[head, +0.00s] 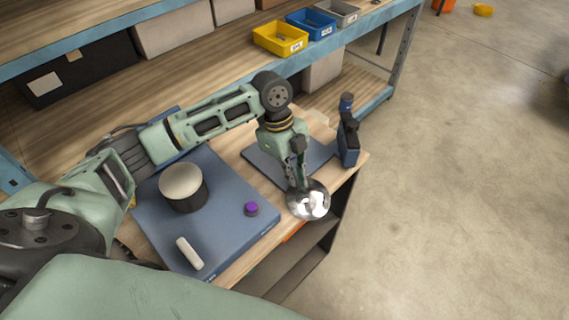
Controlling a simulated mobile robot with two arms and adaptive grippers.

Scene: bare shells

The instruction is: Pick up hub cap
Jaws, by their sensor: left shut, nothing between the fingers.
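A shiny chrome dome, which looks like the hub cap (312,203), is at the right front edge of the small wooden workbench (232,272). My left gripper (297,185) reaches down to the dome's upper left side with its fingers shut and nothing held between them. The fingertips overlap the dome in the picture, and I cannot tell whether they touch it. The gripper hides part of the dome's back edge. My right gripper is not in view.
A blue mat (160,228) carries a dark cylinder with a cream top (182,184), a purple-topped cap (252,209) and a white rod (189,253). A dark upright tool (348,138) stands at the back right corner. Shelving holds yellow (280,38), blue and grey bins.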

